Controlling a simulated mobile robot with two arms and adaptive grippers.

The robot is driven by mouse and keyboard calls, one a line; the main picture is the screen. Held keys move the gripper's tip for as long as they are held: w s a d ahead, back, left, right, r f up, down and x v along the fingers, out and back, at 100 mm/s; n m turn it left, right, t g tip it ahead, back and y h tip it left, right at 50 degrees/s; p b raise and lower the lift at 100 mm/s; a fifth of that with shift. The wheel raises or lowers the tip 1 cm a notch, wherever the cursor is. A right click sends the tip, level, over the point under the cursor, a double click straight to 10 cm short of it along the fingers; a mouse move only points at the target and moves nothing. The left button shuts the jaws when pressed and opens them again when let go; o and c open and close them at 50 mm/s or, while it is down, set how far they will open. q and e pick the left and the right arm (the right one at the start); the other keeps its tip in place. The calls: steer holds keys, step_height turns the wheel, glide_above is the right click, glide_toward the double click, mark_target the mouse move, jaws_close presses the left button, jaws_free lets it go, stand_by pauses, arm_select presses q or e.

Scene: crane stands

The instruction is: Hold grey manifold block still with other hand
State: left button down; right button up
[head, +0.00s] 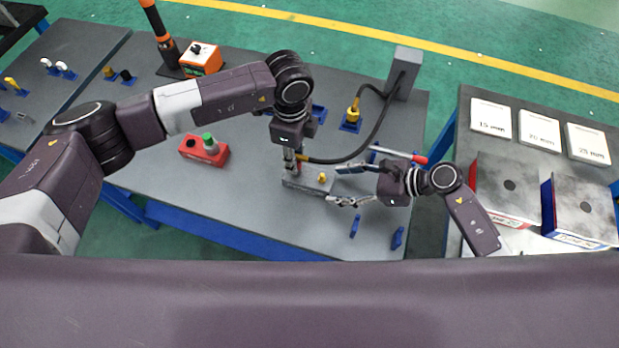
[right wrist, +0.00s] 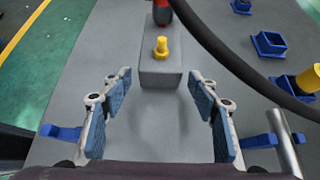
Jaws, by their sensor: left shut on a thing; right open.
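The grey manifold block (head: 308,187) lies on the grey table in the head view, with a small yellow fitting (head: 322,177) on its top. It also shows in the right wrist view (right wrist: 160,74). My left gripper (head: 294,163) points down over the block's left end and is shut on the hose end (head: 306,158); its exact grasp is partly hidden. A red part (right wrist: 162,13) meets the block's far end in the wrist view. My right gripper (head: 335,184) is open at the block's right end, its fingers apart on either side, with visible gaps to the block.
A black hose (head: 384,125) curves from a grey post (head: 403,73) to the left gripper. A red-handled tool (head: 402,155) lies behind the right gripper. Blue holders (head: 355,226) stand in front. A red button box (head: 204,151) sits left, with clear table around it.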

mark_target(332, 185)
steer(key=shift+x, duration=1.5)
steer(key=c, duration=1.2)
steer(key=shift+c, duration=0.2)
